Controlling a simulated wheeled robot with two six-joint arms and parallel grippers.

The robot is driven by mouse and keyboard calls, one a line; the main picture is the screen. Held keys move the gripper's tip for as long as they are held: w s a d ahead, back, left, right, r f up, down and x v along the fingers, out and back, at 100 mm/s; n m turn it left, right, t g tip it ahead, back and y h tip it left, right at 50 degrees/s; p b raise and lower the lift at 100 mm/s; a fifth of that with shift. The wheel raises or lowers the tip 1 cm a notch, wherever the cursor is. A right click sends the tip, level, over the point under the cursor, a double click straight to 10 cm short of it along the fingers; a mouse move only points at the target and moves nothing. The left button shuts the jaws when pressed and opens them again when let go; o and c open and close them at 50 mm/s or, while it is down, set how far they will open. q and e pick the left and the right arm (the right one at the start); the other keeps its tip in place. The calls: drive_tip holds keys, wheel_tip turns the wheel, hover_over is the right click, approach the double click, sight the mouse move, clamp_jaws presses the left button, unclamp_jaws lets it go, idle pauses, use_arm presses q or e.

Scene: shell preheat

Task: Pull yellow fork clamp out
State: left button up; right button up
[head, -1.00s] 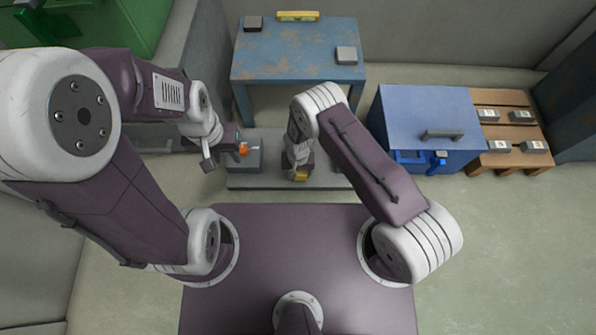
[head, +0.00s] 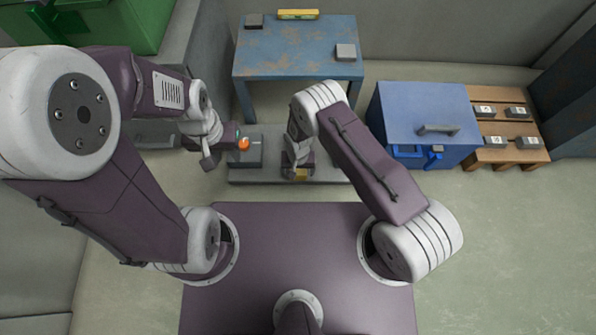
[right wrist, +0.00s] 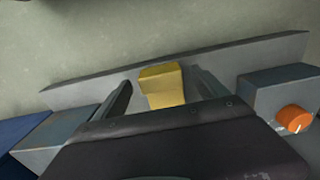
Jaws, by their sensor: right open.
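The yellow fork clamp (right wrist: 163,86) stands at the grey bench in the right wrist view, between the two fingers of my right gripper (right wrist: 162,92). The fingers are apart, one on each side of the clamp, with visible gaps. My left gripper (head: 226,140) is at the left end of the bench, beside an orange knob (head: 243,144). Its fingers are too small and covered to read.
The grey bench (head: 335,172) carries a grey block (right wrist: 285,85) with the orange knob (right wrist: 294,118). A blue box (head: 420,110) with a handle stands to the right, beside a wooden rack (head: 510,128). A worn blue table (head: 298,50) stands behind. Floor at right is clear.

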wheel_tip(320, 180, up, 8)
drive_tip(key=p, duration=0.4)
drive_tip(key=shift+f, duration=0.3)
